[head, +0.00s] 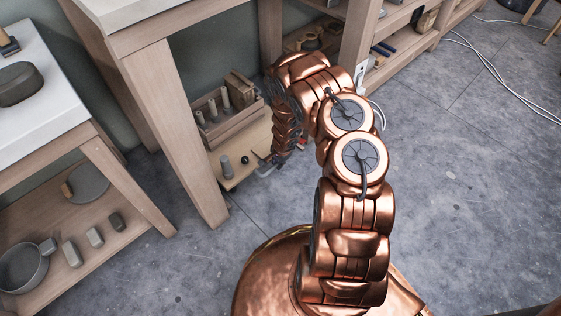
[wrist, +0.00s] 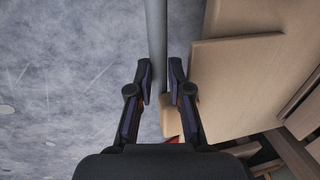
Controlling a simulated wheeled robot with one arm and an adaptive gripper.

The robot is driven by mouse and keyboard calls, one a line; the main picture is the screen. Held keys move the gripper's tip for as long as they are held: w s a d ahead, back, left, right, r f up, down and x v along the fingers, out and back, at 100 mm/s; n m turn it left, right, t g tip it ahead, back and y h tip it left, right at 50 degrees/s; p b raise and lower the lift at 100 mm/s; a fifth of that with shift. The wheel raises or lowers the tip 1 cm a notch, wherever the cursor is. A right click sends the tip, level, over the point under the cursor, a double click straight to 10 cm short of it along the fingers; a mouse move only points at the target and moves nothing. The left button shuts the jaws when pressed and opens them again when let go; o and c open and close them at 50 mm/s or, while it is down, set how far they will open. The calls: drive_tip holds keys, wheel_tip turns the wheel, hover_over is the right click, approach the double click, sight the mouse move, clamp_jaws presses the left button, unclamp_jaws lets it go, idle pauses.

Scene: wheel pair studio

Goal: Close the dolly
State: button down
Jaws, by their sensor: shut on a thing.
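The dolly (head: 253,143) is a low light-wood board under the workbench at centre left in the head view. Its front end stands out past the bench legs. Pale wood at the right of the wrist view (wrist: 237,80) seems to be its board. My gripper (wrist: 161,82) is shut on a grey bar (wrist: 157,35) that runs between its fingers in the wrist view. The bar looks like the dolly's handle; its join to the board is not clear. In the head view my gripper (head: 267,163) is low by the dolly's right edge, partly hidden by my arm.
A wooden crate with grey cylinders (head: 228,117) and a grey cylinder (head: 226,167) are at the dolly. A bench leg (head: 178,135) stands close at its left. A low shelf (head: 60,272) holds a pot and small blocks. The grey floor at right is open, with white cables (head: 478,60).

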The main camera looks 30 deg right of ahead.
drive_tip(key=shift+w, duration=0.35)
drive_tip(key=c, duration=1.4)
unclamp_jaws()
drive_tip(key=shift+a, duration=0.1)
wheel_tip(320, 180, up, 12)
drive_tip(key=s, duration=0.2)
drive_tip(key=shift+d, duration=0.25)
drive_tip(key=shift+s+f, duration=0.1)
